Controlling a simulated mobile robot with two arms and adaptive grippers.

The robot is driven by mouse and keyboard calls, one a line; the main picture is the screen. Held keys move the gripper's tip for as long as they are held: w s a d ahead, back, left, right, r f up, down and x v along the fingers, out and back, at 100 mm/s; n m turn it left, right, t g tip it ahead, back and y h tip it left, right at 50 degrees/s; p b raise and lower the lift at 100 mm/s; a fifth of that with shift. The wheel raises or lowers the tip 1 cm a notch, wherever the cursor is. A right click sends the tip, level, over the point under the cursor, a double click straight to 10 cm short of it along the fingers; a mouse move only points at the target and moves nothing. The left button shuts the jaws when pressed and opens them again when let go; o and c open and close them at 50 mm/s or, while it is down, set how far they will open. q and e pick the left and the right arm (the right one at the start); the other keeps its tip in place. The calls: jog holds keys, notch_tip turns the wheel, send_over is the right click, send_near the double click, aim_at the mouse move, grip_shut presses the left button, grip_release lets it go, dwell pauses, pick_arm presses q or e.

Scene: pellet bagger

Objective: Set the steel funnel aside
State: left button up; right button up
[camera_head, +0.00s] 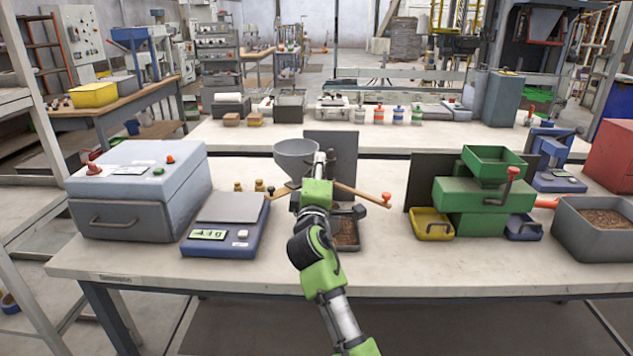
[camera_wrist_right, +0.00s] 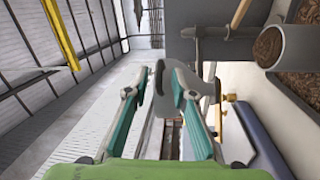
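The grey steel funnel (camera_head: 296,154) stands mouth-up near the middle of the bench, just left of my right gripper (camera_head: 318,168). My arm hides part of its lower body. In the right wrist view, my gripper (camera_wrist_right: 158,88) has its two teal fingers apart. A grey curved piece (camera_wrist_right: 205,92), probably the funnel, shows beside and behind the right-hand finger; whether a finger touches it I cannot tell. My left gripper is not in view.
A blue scale (camera_head: 222,228) and a grey box (camera_head: 138,195) stand left. A pellet tray (camera_head: 347,232) lies behind my arm. A green machine (camera_head: 482,200) and a grey pellet bin (camera_head: 598,232) stand right. The front bench strip (camera_head: 450,270) is clear.

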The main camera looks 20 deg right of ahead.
jog(key=v, duration=1.1)
jog(key=shift+r, duration=0.1)
